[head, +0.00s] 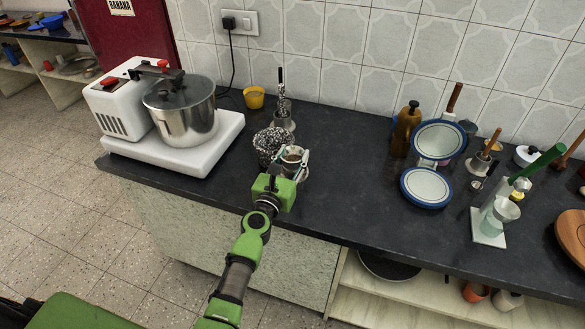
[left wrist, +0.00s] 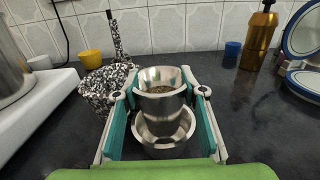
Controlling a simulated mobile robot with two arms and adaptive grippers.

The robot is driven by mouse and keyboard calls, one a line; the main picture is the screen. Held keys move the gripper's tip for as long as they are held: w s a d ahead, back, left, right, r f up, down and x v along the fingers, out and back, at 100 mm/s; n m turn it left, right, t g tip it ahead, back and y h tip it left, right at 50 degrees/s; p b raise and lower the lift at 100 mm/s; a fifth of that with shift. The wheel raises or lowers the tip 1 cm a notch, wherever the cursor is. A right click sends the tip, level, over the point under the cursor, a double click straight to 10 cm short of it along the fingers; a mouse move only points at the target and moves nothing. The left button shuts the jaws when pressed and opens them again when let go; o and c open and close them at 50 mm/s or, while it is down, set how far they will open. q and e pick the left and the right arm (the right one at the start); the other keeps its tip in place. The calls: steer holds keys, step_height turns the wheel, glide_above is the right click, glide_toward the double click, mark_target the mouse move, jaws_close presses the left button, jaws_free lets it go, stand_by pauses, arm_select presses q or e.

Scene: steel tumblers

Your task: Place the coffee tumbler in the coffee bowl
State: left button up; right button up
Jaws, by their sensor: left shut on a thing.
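A small steel tumbler (left wrist: 160,82) with brown contents is upright between the two fingers of my left gripper (left wrist: 158,105). The gripper is shut on the tumbler. A wider steel bowl (left wrist: 164,150) shows below and around the tumbler's lower part. The tumbler's base is within the bowl's outline; I cannot tell whether it touches the bowl's bottom. In the head view my left gripper (head: 290,163) holds the tumbler (head: 292,154) above the dark counter, near its front edge. The fingers partly hide the bowl there. My right gripper is not in view.
A black-and-white speckled container (left wrist: 104,92) stands just left of the gripper. A white machine with a steel pot (head: 185,112) stands further left. A yellow cup (head: 254,97) is behind. Blue-rimmed plates (head: 427,187) stand to the right, with clear counter (head: 345,160) between.

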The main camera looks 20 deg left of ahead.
mark_target(289, 171)
arm_select(q)
step_height(289, 171, down, 3)
steer(key=shift+r+b, duration=0.15)
steer(key=shift+b, duration=0.65)
steer(key=o, duration=0.9)
steer(key=shift+f, duration=0.25)
steer(key=o, duration=0.4)
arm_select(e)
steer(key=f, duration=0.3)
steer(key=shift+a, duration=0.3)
arm_select(q)
steer(key=shift+r, duration=0.15)
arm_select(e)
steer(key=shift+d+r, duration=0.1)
